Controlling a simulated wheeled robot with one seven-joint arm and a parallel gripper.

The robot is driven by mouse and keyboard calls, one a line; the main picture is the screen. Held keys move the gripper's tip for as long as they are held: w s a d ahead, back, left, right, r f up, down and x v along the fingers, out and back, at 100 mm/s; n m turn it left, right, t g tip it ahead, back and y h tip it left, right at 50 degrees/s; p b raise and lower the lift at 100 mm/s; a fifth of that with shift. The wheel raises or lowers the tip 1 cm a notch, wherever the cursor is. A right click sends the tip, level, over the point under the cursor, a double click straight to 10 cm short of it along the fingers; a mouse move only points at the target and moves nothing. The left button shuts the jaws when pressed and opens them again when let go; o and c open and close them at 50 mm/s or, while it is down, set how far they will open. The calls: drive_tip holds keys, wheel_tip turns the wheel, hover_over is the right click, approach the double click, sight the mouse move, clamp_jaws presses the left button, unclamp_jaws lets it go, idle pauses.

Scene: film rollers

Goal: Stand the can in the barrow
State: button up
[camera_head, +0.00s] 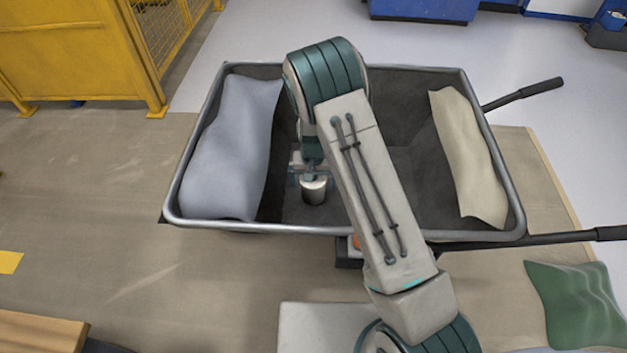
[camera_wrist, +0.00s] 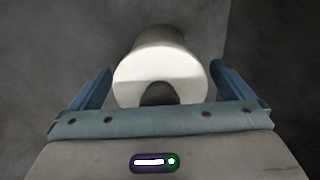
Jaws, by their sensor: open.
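The can (camera_head: 314,191) is a small pale metal cylinder standing on the dark floor inside the barrow (camera_head: 285,224). It also shows in the wrist view (camera_wrist: 160,70), with its light top facing the camera and a dark patch near its lower edge. My gripper (camera_head: 307,172) is inside the barrow, directly at the can. In the wrist view my gripper's blue fingers (camera_wrist: 160,88) are spread on either side of the can, with a gap at each side. The can's far side is hidden, and my arm covers the middle of the barrow.
Barrow handles (camera_head: 524,94) stick out to the right. A green cloth (camera_head: 575,303) lies on the floor at lower right. A yellow cage (camera_head: 80,50) stands at upper left.

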wheel_tip(320, 180, up, 11)
drive_tip(key=p, duration=0.3)
drive_tip(key=shift+r, duration=0.1)
drive_tip(key=shift+d+r, duration=0.15)
drive_tip(key=shift+r, duration=0.5)
drive_tip(key=s+d+r+t, duration=0.1)
drive_tip(key=s+d+r, duration=0.5)
drive_tip(key=s+r, duration=0.25)
drive_tip(key=s+d+r, duration=0.7)
drive_tip(key=s+r, duration=0.1)
drive_tip(key=r, duration=0.2)
drive_tip(key=s+d+r, duration=0.1)
drive_tip(key=s+d, duration=0.2)
drive_tip(key=s, duration=0.6)
drive_tip(key=shift+r+n, duration=0.3)
drive_tip(key=shift+r, duration=0.05)
drive_tip(key=shift+d, duration=0.1)
